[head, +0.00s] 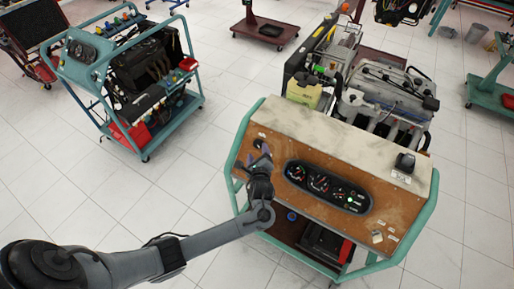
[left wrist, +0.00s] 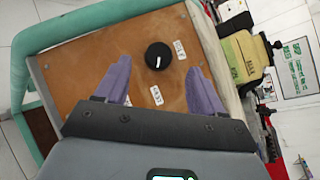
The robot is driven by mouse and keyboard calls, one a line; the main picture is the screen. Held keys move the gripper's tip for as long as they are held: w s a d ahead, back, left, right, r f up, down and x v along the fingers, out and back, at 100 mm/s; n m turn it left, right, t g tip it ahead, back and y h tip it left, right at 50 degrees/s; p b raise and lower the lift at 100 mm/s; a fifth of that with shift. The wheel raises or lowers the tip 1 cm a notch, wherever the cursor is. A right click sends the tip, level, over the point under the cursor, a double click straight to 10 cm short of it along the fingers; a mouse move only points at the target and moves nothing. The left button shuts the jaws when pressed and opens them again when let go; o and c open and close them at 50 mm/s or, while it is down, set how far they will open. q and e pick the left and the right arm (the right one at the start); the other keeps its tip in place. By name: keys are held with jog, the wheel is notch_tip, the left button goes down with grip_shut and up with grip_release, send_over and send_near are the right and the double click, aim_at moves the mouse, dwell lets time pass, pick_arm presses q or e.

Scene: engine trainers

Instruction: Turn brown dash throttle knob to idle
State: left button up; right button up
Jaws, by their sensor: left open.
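The throttle knob (left wrist: 157,54) is a round black knob with a short white mark, on the brown dash panel (left wrist: 85,66). In the left wrist view its mark is on the lower part of the cap, on the side of the lower label (left wrist: 156,95). Another small white label (left wrist: 179,49) is right of the knob. My left gripper (left wrist: 160,70) is open, its purple fingers either side of the knob and apart from it in the picture. In the head view the left gripper (head: 261,158) is over the dash's left end. My right gripper is not in view.
The dash (head: 392,202) has a gauge cluster (head: 327,187) right of my gripper and a black part (head: 404,162) on its far right. A green tube frame (head: 236,150) borders it. Another engine trainer (head: 135,75) stands at left, with open tiled floor between.

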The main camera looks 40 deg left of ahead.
aim_at(257, 144)
pick_arm(q)
jog(key=shift+b+x, duration=0.3)
jog(key=shift+x, duration=2.15)
